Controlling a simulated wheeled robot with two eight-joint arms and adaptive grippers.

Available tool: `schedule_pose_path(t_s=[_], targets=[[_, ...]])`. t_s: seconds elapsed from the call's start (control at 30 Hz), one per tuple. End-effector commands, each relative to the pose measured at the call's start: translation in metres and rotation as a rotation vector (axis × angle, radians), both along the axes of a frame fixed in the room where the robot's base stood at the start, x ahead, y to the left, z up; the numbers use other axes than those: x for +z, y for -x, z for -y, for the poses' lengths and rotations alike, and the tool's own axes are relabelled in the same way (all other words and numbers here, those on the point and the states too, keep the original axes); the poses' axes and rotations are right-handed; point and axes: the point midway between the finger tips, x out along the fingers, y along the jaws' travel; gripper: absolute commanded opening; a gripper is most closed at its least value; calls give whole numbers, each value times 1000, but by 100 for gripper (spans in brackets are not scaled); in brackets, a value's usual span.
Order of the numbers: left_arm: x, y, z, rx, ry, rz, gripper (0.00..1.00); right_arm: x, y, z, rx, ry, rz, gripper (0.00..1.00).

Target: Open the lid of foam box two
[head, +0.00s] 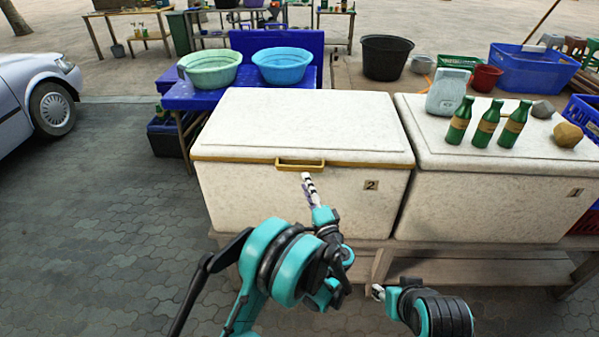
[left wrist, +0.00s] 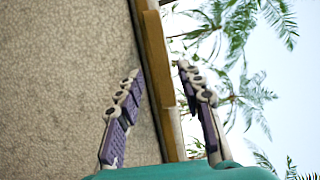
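Foam box two (head: 285,200) is a speckled white box with a "2" label on its front. Its white lid (head: 308,118) is down, with a yellow-brown rim and a handle (head: 300,166) at the front. My left gripper (head: 306,178) is just below the handle, by the box front. In the left wrist view its two fingers (left wrist: 165,85) are apart, with the yellow-brown rim (left wrist: 158,60) between them in the picture; I cannot tell whether they touch the handle. My right gripper (head: 378,292) is low in front of the wooden stand, its fingers too small to judge.
Foam box one (head: 495,205) stands close on the right, with several items on its lid: green bottles (head: 487,122), a grey jug (head: 447,92) and stones (head: 567,134). A blue table (head: 205,97) with two basins (head: 283,65) is behind left. Paving at left is clear.

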Motion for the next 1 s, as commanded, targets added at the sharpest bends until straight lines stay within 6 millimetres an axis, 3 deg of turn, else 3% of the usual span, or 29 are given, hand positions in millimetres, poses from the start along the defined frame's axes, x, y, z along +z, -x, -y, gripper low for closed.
schedule_pose_path(t_s=[0.4,0.77,0.8,0.93,1.0], targets=[[10,-57,-25,3,1,-1,37,-17,0,0,0,0,0,40],[14,-65,-28,2,1,-1,37,-18,0,0,0,0,0,40],[14,-65,-28,2,2,-1,35,-18,0,0,0,0,0,40],[14,-65,-28,2,2,-1,0,-18,0,0,0,0,0,40],[13,-65,-28,2,2,-1,0,-18,0,0,0,0,0,40]])
